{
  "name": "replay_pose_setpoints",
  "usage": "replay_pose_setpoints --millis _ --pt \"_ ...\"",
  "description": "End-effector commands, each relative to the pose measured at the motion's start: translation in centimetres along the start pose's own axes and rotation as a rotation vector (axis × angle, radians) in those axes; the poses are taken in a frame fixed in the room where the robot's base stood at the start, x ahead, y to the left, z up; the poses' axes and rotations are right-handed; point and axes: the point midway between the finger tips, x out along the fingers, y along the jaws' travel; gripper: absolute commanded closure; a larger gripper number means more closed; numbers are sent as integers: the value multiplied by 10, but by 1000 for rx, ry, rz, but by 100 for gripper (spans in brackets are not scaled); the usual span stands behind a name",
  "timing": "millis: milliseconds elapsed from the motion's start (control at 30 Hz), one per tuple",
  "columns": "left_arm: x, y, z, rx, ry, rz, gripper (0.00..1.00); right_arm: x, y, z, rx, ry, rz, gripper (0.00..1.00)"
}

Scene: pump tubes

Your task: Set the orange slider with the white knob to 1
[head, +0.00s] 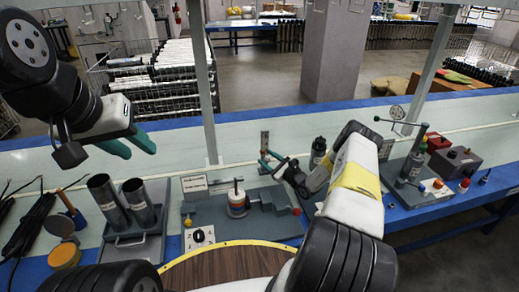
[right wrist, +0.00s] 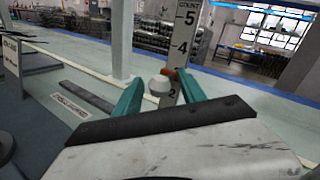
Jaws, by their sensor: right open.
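The orange slider (right wrist: 169,73) with its white knob (right wrist: 159,85) sits on an upright grey scale plate (right wrist: 184,45) marked COUNT. In the right wrist view 5, 4 and 2 are readable; the slider covers the place between 4 and 2, about at 3. My right gripper (right wrist: 160,79) is open, its teal fingers on either side of the knob. Whether they touch it I cannot tell. In the head view the plate (head: 264,139) stands small behind my right gripper (head: 273,163). My left gripper (head: 130,146) is open and empty, raised at the left.
A station with a white-and-red stacked part (head: 237,200) and a black dial (head: 199,235) lies in front of the plate. Two metal cylinders (head: 106,196) stand to the left. A lever device (head: 412,165) and a grey box (head: 455,161) stand right. A post (head: 203,80) rises behind.

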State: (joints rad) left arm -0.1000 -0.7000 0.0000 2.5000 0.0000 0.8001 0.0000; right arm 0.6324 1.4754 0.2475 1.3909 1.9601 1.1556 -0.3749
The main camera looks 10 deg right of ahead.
Motion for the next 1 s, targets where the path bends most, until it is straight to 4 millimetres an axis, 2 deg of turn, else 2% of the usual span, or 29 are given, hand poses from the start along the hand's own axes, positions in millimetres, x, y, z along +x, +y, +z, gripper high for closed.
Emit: replay_pose_setpoints --millis 100,300,367,1000 --pt "0 0 0 0 0 0 64 0 0 0 0 0 0 52" --pt "0 0 0 0 0 0 64 0 1 0 0 -1 2 91" --pt "0 0 0 0 0 0 64 0 1 0 0 -1 2 100" --pt "0 0 0 0 0 0 64 0 4 1 2 -2 9 100"
